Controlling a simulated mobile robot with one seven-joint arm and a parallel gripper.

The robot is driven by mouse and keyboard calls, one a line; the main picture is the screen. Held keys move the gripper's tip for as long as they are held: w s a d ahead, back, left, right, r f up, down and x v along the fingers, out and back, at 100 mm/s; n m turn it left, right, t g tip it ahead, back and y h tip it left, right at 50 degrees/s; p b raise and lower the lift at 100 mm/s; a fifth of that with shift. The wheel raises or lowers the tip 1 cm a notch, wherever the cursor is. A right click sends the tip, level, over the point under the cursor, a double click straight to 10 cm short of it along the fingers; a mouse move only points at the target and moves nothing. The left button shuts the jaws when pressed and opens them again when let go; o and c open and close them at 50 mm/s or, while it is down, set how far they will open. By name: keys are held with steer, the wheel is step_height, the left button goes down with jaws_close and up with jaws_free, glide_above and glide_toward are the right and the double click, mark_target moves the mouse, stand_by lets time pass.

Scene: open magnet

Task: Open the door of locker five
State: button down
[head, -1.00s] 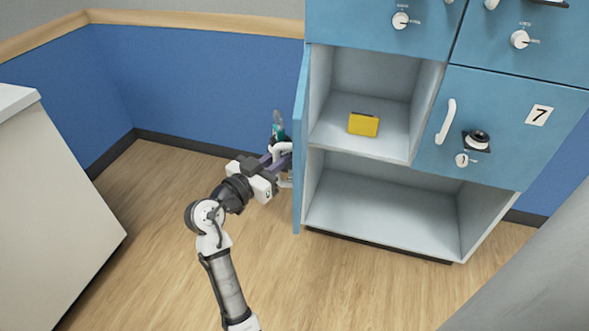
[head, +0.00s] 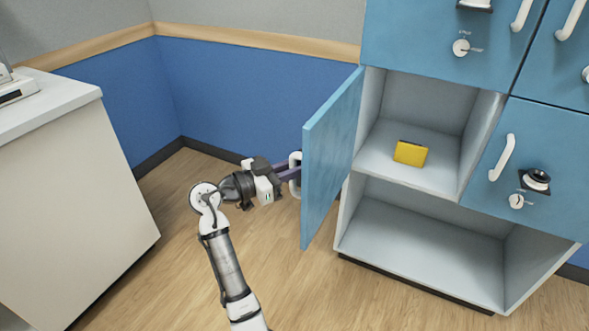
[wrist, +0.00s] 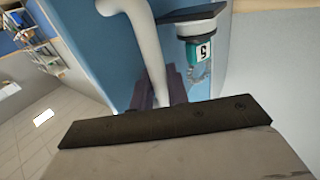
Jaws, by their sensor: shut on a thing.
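The blue door of locker five (head: 332,155) stands open in the head view, swung out from the left side of its compartment, with its inner face showing. Its white handle (head: 295,160) is on the outer face, at the door's left edge. My gripper (head: 291,170) is shut on this handle, its fingertips partly hidden behind the door. In the wrist view the handle (wrist: 146,40) runs down to the fingers. A teal tag marked 5 (wrist: 202,52) hangs from the lock beside it.
The open compartment (head: 388,150) holds a yellow box (head: 410,153). An open lower bay (head: 420,230) is below it. A closed door (head: 530,170) is at right. A white counter (head: 75,190) stands at left, with bare floor between.

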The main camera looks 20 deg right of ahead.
steer(key=c, duration=1.4)
jaws_free()
steer(key=shift+c, duration=0.2)
steer(key=s+a+b, duration=0.1)
steer(key=a+b, duration=0.1)
steer(key=a, duration=1.1)
steer(key=shift+s+a, duration=0.3)
steer(key=shift+s, duration=0.05)
